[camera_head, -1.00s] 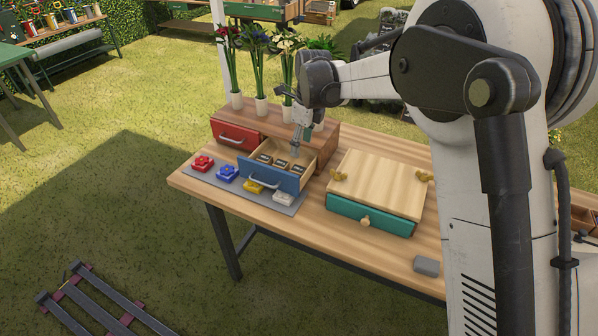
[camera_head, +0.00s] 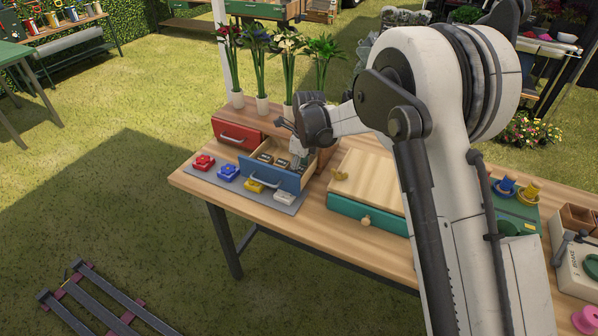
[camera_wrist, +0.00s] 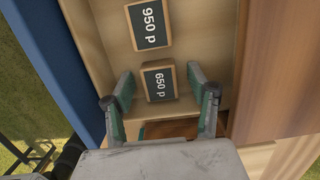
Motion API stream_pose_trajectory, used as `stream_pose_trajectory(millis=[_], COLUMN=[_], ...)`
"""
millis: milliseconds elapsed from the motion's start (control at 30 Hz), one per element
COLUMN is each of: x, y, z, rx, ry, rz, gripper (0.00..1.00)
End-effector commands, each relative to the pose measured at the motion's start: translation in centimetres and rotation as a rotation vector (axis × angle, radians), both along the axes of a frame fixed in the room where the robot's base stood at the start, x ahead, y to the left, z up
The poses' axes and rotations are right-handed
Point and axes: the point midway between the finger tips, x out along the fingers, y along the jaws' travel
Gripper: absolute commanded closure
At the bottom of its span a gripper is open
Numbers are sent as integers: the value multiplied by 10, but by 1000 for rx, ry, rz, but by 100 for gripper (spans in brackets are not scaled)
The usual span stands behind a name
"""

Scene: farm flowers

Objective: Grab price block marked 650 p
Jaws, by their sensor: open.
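The price block marked 650 p (camera_wrist: 159,82) lies in the open blue-fronted drawer, a dark plate in a light wooden frame. In the wrist view my gripper (camera_wrist: 157,95) is open, with one finger on each side of this block; I cannot tell whether they touch it. Another block marked 950 p (camera_wrist: 148,24) lies just above it in that view. In the head view the blue drawer (camera_head: 268,178) holds several dark blocks, too small to read, and my gripper (camera_head: 299,160) reaches down at its right end.
A closed red drawer (camera_head: 236,135) is beside the blue one. Red, blue, yellow and white pieces lie on a grey mat (camera_head: 222,184) in front. Flowers in vases (camera_head: 263,106) stand behind. A wooden box with a green drawer (camera_head: 367,217) is to the right.

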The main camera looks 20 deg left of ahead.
Motion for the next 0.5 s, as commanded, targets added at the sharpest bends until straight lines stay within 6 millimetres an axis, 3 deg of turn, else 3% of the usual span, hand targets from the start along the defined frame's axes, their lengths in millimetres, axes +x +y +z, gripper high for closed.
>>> stream_pose_trajectory(millis=[167, 500], x=[0, 0], y=[0, 0], z=[0, 0], rx=[0, 0], ry=[0, 0], rz=[0, 0], gripper=[46, 86])
